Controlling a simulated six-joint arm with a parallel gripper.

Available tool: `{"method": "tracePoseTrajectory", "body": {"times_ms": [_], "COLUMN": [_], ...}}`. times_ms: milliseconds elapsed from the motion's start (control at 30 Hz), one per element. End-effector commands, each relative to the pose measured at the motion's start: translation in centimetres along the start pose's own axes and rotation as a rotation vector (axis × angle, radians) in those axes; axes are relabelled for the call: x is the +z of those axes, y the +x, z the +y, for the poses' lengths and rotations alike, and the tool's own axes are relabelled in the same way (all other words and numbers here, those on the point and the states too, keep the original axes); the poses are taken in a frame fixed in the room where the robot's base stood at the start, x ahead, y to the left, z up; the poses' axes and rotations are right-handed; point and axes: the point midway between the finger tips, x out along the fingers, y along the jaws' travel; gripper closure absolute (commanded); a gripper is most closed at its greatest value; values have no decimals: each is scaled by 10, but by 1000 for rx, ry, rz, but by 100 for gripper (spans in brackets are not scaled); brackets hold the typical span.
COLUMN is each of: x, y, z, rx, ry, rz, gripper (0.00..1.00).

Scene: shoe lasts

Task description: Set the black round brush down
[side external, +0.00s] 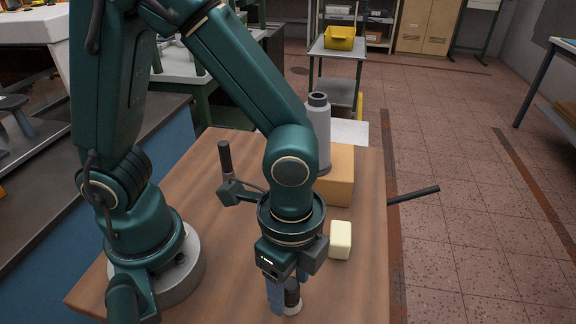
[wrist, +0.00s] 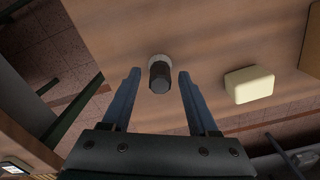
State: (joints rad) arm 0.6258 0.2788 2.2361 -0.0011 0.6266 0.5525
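The black round brush (side external: 292,292) stands upright near the front of the brown table, its pale bristle end down and appearing to rest on the tabletop. In the wrist view the brush (wrist: 160,77) lies between the fingertips of my gripper (wrist: 159,75), with a visible gap on each side. My gripper (side external: 285,290) points down around the brush, open and not touching it as far as I can see. In the side view a finger hides part of the brush.
A cream block (side external: 340,239) lies on the table (side external: 225,265) right of my gripper. Behind it stand a tan box (side external: 338,178) and a grey bottle (side external: 319,125). A dark rod (side external: 413,194) sticks out past the right edge. A dark-handled item (side external: 225,157) stands further back left.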

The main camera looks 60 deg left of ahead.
Motion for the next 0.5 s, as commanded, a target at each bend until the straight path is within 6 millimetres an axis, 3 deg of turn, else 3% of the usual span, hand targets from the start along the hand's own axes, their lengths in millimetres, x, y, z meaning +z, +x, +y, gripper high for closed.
{"method": "tracePoseTrajectory", "body": {"times_ms": [267, 500], "x": [-1, -2], "y": [-10, -52], "z": [0, -1], "rx": [-2, -6], "ry": [0, 0], "rz": [3, 9], "gripper": [40, 40]}}
